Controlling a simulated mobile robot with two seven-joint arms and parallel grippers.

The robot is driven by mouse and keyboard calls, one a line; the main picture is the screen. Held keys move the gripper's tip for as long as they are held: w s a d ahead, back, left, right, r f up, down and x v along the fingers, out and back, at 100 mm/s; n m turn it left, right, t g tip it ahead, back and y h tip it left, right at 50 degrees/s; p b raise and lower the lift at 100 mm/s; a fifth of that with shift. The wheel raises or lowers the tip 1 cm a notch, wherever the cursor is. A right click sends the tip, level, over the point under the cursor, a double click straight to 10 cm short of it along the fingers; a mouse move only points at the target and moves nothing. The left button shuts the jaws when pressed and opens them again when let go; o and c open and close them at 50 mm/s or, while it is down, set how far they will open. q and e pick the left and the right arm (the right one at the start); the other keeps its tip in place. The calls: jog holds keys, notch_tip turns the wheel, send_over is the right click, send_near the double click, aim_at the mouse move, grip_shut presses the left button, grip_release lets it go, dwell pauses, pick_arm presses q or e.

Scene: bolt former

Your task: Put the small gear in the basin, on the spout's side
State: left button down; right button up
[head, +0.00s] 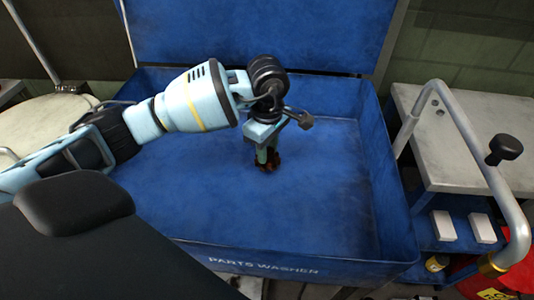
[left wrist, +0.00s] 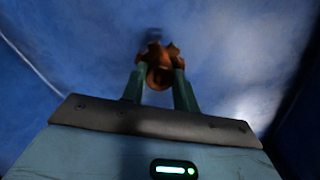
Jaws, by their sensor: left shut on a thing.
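The blue basin (head: 190,185) of the parts washer fills the middle of the head view. My left gripper (head: 267,156) points down inside it, right of its middle. It is shut on the small gear (head: 265,167), a rusty brown toothed piece. The gear also shows between the fingertips in the left wrist view (left wrist: 158,76). It is at or just above the basin floor; I cannot tell if it touches. A dark nozzle-like piece (head: 306,121) shows just right of the gripper; I cannot tell if it is the spout. My right gripper is not in view.
The raised blue lid (head: 260,35) stands behind the basin. A bent grey pipe (head: 462,125) with a black knob (head: 505,148) is at the right, by a grey-topped bench (head: 470,115). The basin floor left and front of the gripper is clear.

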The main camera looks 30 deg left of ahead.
pick_arm(q)
jog(key=shift+a+f, duration=0.1)
jog(key=shift+f, duration=1)
jog(key=shift+f, duration=0.15)
jog(key=c, duration=1.1)
grip_release()
notch_tip(320, 180, up, 12)
jog(key=shift+r, duration=0.1)
